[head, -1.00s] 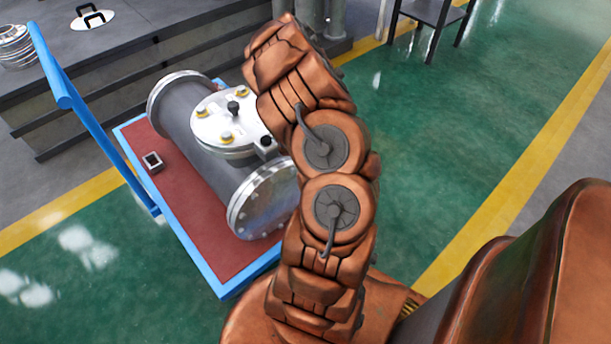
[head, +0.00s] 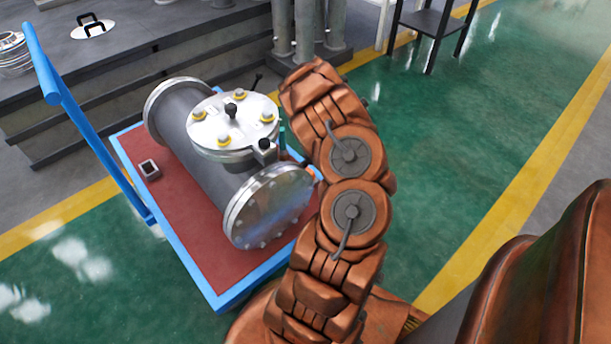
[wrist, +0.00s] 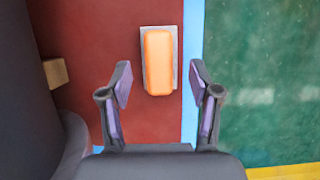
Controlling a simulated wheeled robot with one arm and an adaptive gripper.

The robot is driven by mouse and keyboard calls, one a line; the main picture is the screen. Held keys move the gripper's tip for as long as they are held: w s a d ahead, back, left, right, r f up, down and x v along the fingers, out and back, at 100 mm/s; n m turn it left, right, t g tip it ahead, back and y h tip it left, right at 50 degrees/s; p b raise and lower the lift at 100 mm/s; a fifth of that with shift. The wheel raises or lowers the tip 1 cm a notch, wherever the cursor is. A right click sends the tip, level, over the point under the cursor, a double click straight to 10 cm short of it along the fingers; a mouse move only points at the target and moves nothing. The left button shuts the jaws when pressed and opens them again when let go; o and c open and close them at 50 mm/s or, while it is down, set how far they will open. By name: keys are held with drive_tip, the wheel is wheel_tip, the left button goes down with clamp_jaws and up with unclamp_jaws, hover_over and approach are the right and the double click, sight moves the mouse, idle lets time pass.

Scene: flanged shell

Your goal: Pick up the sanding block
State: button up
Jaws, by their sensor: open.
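The sanding block (wrist: 158,62) shows in the wrist view. It has an orange, rounded top on a pale grey base and lies on the red cart deck, close to the blue edge. My gripper (wrist: 161,78) is open and empty, its two fingers spread to the left and right with the block ahead between their lines. The block appears beyond the fingertips, and I see no contact. In the head view the block is hidden, and the gripper is mostly hidden behind the flanged shell and my arm.
The grey flanged shell (head: 188,140) lies on the red deck (head: 208,262) of a blue-framed cart. A small open box (head: 149,169) sits left of the shell. A tan piece (wrist: 55,72) is left in the wrist view. Green floor lies right of the cart.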

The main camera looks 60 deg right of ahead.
drive_tip(key=shift+w+a+f, duration=0.1)
drive_tip(key=shift+f, duration=0.8)
drive_tip(key=shift+b+x, duration=0.3)
drive_tip(key=shift+x, duration=0.65)
drive_tip(key=shift+w+r, duration=0.1)
clamp_jaws()
